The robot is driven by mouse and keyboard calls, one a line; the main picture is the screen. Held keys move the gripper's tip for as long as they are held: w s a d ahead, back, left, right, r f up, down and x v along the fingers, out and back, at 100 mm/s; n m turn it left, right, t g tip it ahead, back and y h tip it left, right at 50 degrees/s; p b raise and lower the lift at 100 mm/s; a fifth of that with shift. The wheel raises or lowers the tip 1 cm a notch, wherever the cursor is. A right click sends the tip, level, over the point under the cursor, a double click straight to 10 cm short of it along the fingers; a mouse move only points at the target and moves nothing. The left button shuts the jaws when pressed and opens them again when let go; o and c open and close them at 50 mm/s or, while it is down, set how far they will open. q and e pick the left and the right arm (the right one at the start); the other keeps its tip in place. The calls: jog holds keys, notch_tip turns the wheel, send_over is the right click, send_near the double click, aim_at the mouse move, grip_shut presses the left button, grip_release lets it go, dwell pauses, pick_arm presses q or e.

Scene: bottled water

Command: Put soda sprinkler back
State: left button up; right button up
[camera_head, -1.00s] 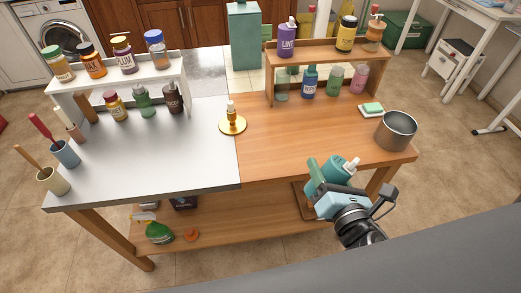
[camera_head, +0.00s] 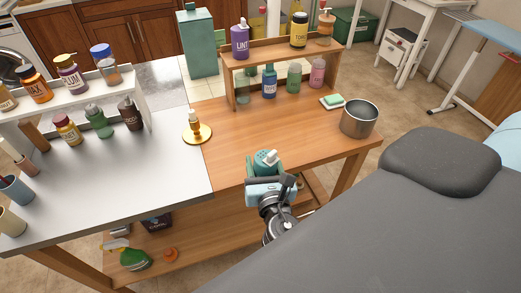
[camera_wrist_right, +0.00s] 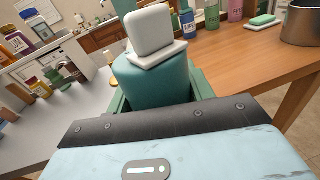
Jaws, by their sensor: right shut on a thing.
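My right gripper (camera_head: 264,178) is shut on a teal container with a white top, which I take to be the soda sprinkler (camera_head: 266,160). It is held near the front edge of the wooden tabletop. In the right wrist view, the sprinkler (camera_wrist_right: 155,82) stands between the green fingers of the right gripper (camera_wrist_right: 155,100); its white top points up and its lower part is hidden. My left gripper is not in view.
A two-level wooden rack (camera_head: 283,56) holds several bottles at the back. A metal pot (camera_head: 359,118) and a green sponge (camera_head: 332,101) are at the right. A brass dispenser (camera_head: 195,128) stands mid-table. The wood between is clear. A grey padded surface (camera_head: 370,225) is at front right.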

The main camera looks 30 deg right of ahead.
jog(key=shift+w+d+f+h, duration=0.3)
jog(key=shift+w+f+h, duration=0.2)
jog(key=shift+h, duration=0.3)
jog(key=x, duration=0.5)
jog(key=d+f+x, duration=0.1)
jog(key=x, duration=1)
jog(key=shift+s+d+f, duration=0.3)
jog(key=shift+s+f, duration=0.1)
jog(key=shift+f+b, duration=0.7)
jog(key=shift+f, duration=1.15)
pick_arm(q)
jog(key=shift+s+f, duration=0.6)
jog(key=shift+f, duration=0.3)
pick_arm(e)
jog(key=shift+r, duration=0.1)
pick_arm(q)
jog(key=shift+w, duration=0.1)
pick_arm(e)
jog(key=o, duration=1)
jog(key=shift+o, duration=0.2)
